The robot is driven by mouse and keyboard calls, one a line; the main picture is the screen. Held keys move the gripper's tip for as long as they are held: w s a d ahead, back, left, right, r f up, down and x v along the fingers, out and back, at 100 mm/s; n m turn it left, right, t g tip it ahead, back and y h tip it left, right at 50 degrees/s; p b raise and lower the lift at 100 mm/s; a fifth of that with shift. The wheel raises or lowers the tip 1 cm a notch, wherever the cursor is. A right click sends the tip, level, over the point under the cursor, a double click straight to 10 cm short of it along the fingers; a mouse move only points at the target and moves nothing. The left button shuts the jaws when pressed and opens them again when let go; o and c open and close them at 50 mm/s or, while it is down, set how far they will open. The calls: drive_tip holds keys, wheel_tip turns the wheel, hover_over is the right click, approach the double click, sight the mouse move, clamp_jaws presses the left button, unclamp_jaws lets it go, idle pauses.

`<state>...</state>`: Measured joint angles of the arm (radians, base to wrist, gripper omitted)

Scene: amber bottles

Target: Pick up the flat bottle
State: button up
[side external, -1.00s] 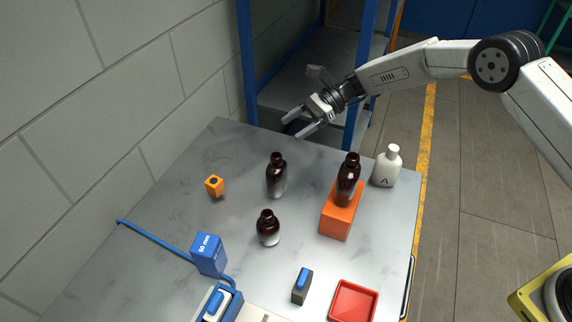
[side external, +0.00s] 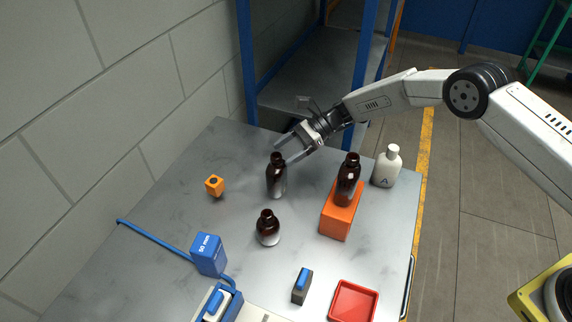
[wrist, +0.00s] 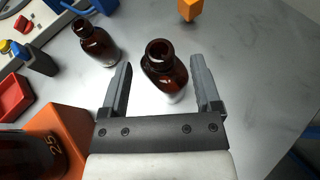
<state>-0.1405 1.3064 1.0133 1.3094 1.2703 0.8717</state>
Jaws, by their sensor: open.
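A dark amber bottle (side external: 276,180) stands upright on the grey table, left of the orange block; I take it as the flat bottle, though its depth is hard to judge. My gripper (side external: 284,153) is open and empty, its fingertips close to this bottle's neck from the upper right in the side view. In the wrist view the same bottle (wrist: 168,82) shows between the spread fingers of my gripper (wrist: 161,64), with a gap on each side. A shorter, rounder amber bottle (side external: 267,231) stands nearer the camera. A third amber bottle (side external: 347,184) stands on the orange block.
The orange block (side external: 338,220) and a white bottle (side external: 386,168) stand to the right. A small orange cube (side external: 214,186) is at left. A blue box (side external: 208,254), a red tray (side external: 353,302) and a blue-topped grey item (side external: 302,286) are in front. The back-left table (side external: 225,145) is clear.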

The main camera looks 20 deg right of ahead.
sight(271, 162)
drive_tip(key=shift+x, duration=2.6)
clamp_jaws()
